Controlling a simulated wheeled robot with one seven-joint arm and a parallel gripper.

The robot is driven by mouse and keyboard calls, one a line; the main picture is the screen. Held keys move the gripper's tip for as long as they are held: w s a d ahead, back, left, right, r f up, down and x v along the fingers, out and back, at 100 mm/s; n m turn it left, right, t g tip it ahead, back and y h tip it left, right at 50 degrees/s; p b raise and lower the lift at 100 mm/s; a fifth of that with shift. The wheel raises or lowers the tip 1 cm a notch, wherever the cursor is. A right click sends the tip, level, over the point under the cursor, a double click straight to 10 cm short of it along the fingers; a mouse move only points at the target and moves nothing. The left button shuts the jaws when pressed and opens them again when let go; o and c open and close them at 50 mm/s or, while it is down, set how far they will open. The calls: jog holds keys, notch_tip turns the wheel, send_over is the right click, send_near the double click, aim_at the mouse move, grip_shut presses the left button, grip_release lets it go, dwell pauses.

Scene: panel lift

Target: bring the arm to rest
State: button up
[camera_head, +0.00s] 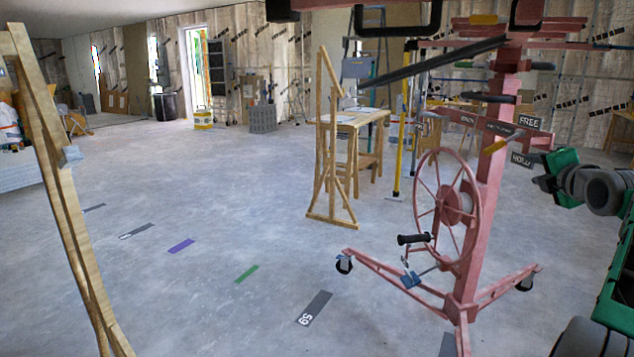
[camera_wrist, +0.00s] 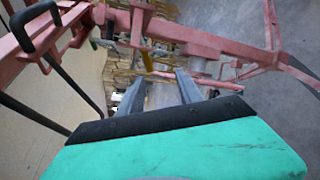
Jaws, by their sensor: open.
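My gripper (camera_wrist: 159,88) is open in the wrist view, its two grey fingers apart with nothing between them. The pink panel lift (camera_head: 489,190) stands on the right in the head view, with a spoked wheel (camera_head: 449,206) and a black crank handle (camera_head: 414,239). My green arm is at the right edge there, beside the lift's mast; a clear gap to the mast is hard to judge. In the wrist view the lift's pink frame (camera_wrist: 200,43) crosses beyond the fingers, with a yellow-handled lever (camera_wrist: 147,62). I cannot tell whether the fingers touch it.
Signs on the lift read FREE (camera_head: 529,121) and HOLD (camera_head: 521,160). Its castered legs (camera_head: 395,278) spread over the floor. A wooden A-frame (camera_head: 62,180) stands at left, a wooden workbench (camera_head: 357,122) behind the lift. The grey floor (camera_head: 215,205) at centre left is open, with coloured floor marks.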

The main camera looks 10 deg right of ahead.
jog(key=w+a+r+m+g+y+p, duration=0.1)
jog(key=a+m+g+y+p, duration=0.3)
jog(key=a+p, duration=0.8)
jog(key=w+a+r+m+g+p, duration=0.1)
jog(key=a+m+p, duration=0.5)
jog(key=a, duration=1.2)
jog(key=s+a+f+m+g+p, duration=0.2)
jog(key=s+a+m+g+p, duration=0.1)
jog(key=s+a+p, duration=0.4)
jog(key=s+a+f+m+g+y+p, duration=0.1)
jog(key=s+a+m+p, duration=0.4)
jog(key=s+a, duration=0.5)
jog(key=s+f+g+p, duration=0.1)
jog(key=s+g, duration=0.1)
jog(key=s, duration=0.2)
jog(key=shift+a+g+p, duration=0.2)
jog(key=shift+g+p, duration=0.2)
jog(key=shift+s, duration=0.1)
